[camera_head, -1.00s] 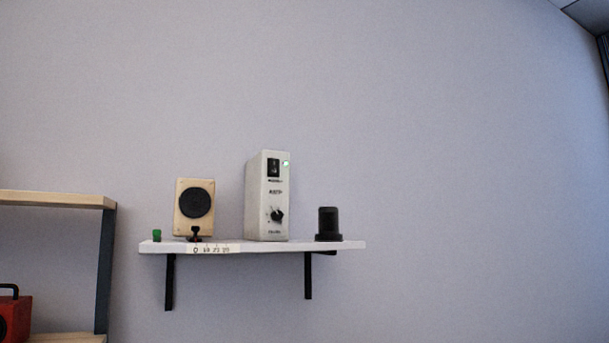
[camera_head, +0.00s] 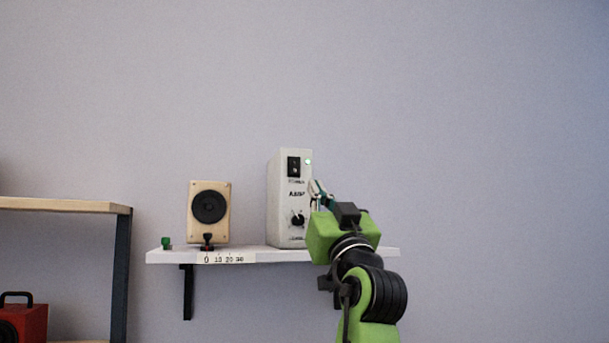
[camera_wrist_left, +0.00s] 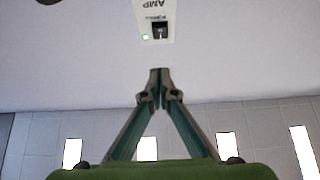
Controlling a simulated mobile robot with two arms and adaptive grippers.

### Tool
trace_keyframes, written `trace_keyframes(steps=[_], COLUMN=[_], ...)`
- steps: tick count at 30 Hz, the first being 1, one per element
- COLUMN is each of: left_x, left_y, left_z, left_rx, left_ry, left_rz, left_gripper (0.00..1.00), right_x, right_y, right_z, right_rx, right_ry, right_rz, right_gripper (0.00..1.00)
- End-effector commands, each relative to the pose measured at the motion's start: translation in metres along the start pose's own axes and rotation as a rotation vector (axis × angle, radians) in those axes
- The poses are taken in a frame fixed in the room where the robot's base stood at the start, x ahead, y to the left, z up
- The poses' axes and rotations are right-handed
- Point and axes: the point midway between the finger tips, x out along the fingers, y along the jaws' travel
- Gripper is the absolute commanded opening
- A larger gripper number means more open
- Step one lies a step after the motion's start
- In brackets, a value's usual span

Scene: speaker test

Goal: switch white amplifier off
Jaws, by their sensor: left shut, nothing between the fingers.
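The white amplifier (camera_head: 279,215) stands upright on the wall shelf. Its black power switch (camera_head: 294,166) is high on the front, with a lit greenish light (camera_head: 308,161) to the right and a black knob (camera_head: 298,220) lower down. My left gripper (camera_head: 317,186) is shut and empty, in front of the amplifier's right side and below the switch's height. In the left wrist view the amplifier (camera_wrist_left: 154,12) appears upside down, with its switch (camera_wrist_left: 159,31) just beyond the shut fingertips (camera_wrist_left: 159,73); a gap shows between them. My right gripper is in no view.
The white shelf (camera_head: 170,257) also bears a cream speaker (camera_head: 224,230) on the left, with a small black knob piece (camera_head: 207,240) before it, and a green object (camera_head: 166,243). A wooden rack (camera_head: 60,205) with a red box (camera_head: 32,322) stands at left. The wall above is clear.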

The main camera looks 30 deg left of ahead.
Motion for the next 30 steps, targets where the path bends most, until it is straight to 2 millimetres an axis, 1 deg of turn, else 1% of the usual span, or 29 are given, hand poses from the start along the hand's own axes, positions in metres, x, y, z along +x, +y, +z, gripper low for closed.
trace_keyframes(steps=[5,8,11,18,21,24,30], left_x=[0.005,0.017,0.036,0.089,0.107,0.116,0.127], left_y=[0.001,0.001,0.001,0.001,0.001,0.001,0.001], left_z=[-0.001,-0.002,-0.004,-0.005,-0.004,0.011,0.026], left_rx=[0.002,0.004,0.004,0.005,0.006,0.007,0.004], left_ry=[0.000,-0.001,0.000,-0.001,-0.002,-0.003,-0.002], left_rz=[0.001,0.001,0.001,0.001,0.001,0.002,0.002], left_gripper=[0.00,0.00,0.00,0.00,0.00,0.00,0.00], right_x=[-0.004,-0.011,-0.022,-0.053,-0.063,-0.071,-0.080], right_y=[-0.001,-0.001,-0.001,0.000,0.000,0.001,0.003], right_z=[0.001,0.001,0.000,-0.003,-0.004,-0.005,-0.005], right_rx=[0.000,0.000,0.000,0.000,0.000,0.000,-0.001], right_ry=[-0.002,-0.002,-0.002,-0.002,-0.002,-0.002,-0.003], right_rz=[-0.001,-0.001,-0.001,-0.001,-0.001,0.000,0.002], right_gripper=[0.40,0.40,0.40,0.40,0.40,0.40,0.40])
